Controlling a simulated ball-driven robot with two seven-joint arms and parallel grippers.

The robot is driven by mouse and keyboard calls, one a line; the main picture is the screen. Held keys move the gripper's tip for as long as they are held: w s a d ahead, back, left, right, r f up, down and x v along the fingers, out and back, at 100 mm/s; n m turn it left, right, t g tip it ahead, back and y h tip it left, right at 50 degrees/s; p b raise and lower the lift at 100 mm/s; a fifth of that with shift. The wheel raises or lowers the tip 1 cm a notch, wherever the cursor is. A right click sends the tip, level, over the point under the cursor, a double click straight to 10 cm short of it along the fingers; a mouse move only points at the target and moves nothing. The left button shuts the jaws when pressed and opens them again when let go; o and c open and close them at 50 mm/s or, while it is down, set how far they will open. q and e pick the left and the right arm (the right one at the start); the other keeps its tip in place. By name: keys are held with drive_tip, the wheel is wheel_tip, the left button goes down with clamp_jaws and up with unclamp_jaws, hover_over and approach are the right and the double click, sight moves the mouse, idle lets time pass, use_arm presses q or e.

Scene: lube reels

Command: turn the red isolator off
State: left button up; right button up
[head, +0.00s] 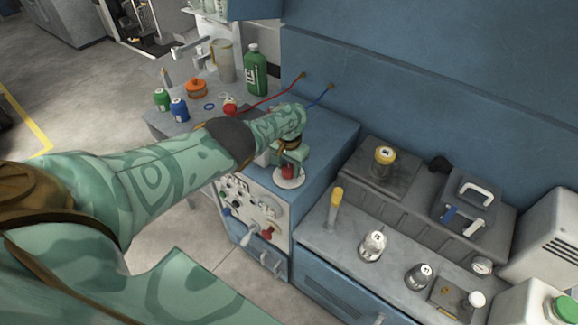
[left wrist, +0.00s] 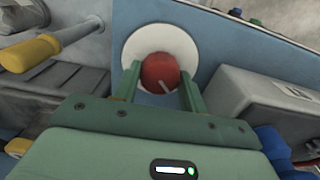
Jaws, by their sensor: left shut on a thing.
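The red isolator (left wrist: 160,72) is a round red knob with a pale pointer line, on a white round plate (left wrist: 186,44) on the blue cabinet. In the left wrist view the pointer line slants down to the right. My left gripper (left wrist: 162,78) has its two green fingers on either side of the knob, shut on it. In the head view the knob (head: 288,172) shows on its white plate on top of the blue cabinet, partly hidden by my left gripper (head: 289,160) above it. My right gripper is not in view.
A grey bench with a yellow-handled tool (head: 336,196) and several small pots stands right of the cabinet. A front panel (head: 250,208) carries knobs and levers.

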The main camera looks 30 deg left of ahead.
sight(289, 168)
use_arm(q)
drive_tip(key=o, duration=1)
wheel_tip(289, 168, up, 16)
drive_tip(key=p, duration=1.5)
drive_tip(key=shift+r, duration=0.15)
